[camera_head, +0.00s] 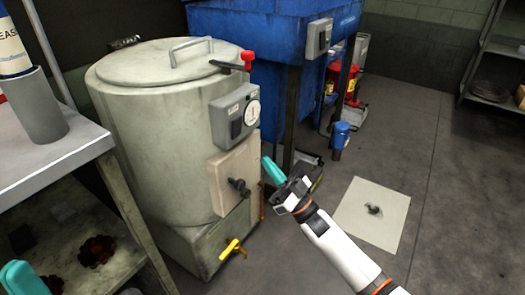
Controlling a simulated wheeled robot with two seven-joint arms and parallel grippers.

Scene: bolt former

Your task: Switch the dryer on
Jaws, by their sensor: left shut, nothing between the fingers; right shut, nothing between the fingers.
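A grey-green drum (150,130) with a round lid, which looks like the dryer, stands left of centre. A grey control box (222,128) with a dark switch and a round white dial (252,113) is on its front right side. Whether the switch is on cannot be told. My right gripper (272,170), with teal fingers, is shut and empty. It appears just right of and below the control box, in front of the drum's lower right side. A teal fingertip of my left gripper (18,278) shows at the bottom left corner, shut, mostly out of frame.
A red-knobbed lever (247,57) sits at the lid, and a yellow-handled valve (232,249) is low on the drum. A blue machine (255,25) with its own switch box (319,38) stands behind. A metal shelf (50,155) is at left. The floor at right is mostly clear.

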